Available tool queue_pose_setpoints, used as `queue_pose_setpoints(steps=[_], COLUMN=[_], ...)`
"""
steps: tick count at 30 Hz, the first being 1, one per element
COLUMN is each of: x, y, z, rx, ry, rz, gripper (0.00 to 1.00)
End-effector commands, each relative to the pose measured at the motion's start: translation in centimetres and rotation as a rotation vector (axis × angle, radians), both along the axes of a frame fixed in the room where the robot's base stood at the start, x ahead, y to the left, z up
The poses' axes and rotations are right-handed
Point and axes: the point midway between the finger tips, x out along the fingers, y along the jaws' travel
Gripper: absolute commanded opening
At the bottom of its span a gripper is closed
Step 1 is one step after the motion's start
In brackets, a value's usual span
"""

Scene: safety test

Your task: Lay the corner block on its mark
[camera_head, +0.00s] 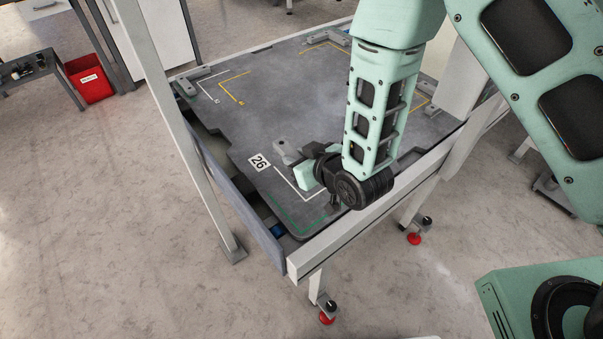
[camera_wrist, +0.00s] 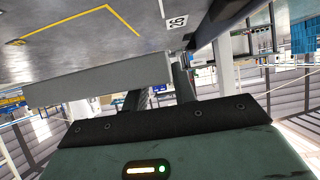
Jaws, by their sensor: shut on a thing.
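My gripper (camera_head: 298,160) is low over the front left part of the grey table plate (camera_head: 270,95). In the wrist view its dark fingers (camera_wrist: 168,84) are shut on a long grey block, the corner block (camera_wrist: 105,80). In the head view this grey block (camera_head: 284,149) shows partly behind the gripper, beside the "26" label (camera_head: 259,162). A white corner mark (camera_head: 291,184) and a green corner mark (camera_head: 291,222) lie near the gripper, both partly hidden by it or my arm. Whether the block touches the plate cannot be told.
Other grey corner pieces (camera_head: 188,87) stand at the plate's far corners, near white and yellow marks (camera_head: 228,90). A white post (camera_head: 170,115) rises at the table's left. A pale rail (camera_head: 370,216) runs along the front edge. The plate's middle is clear.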

Motion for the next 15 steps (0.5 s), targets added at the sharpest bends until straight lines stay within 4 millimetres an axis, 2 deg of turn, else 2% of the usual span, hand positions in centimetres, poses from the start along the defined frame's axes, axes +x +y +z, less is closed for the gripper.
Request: queue_pose_setpoints(steps=[12, 15], x=[0.0, 0.1], y=[0.0, 0.0], z=[-5.1, -5.7], rx=[0.000, 0.003], ry=[0.000, -0.003], rz=[-0.001, -0.001], gripper=[0.00, 0.00])
